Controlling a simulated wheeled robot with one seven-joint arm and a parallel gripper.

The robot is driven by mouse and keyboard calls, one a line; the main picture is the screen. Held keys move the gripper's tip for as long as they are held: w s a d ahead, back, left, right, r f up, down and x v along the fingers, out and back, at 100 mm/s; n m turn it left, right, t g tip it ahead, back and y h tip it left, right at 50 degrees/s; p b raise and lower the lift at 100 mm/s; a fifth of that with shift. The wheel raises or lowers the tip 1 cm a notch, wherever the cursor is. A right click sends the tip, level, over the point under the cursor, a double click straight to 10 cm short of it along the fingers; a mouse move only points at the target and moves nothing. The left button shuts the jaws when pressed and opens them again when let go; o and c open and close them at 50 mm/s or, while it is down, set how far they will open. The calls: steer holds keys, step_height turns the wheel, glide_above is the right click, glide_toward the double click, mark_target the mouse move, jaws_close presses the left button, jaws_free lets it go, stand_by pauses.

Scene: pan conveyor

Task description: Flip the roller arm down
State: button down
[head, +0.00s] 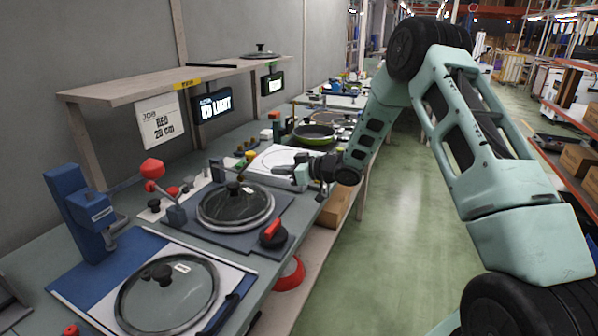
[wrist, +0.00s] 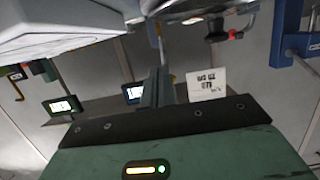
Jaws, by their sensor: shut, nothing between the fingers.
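What looks like the roller arm (head: 163,188) stands raised and tilted beside the middle station in the head view, with a red round end at its top and a grey block at its foot. A pan with a glass lid (head: 236,204) sits in the station to its right. My gripper (head: 282,171) is shut and empty, above the bench, to the right of the arm and apart from it. In the wrist view the gripper fingers (wrist: 157,88) are together. A small red part (wrist: 235,34) shows at the upper right there; I cannot tell if it is the arm.
A blue press (head: 80,212) and a second lidded pan (head: 167,295) are at the near left. A red-handled knob (head: 272,233) stands at the bench's front edge. A shelf (head: 170,80) with a sign and screens overhangs the back. The aisle floor (head: 400,240) is clear.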

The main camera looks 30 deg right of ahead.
steer(key=v, duration=0.6)
steer(key=shift+s+d, duration=0.15)
steer(key=shift+d, duration=0.05)
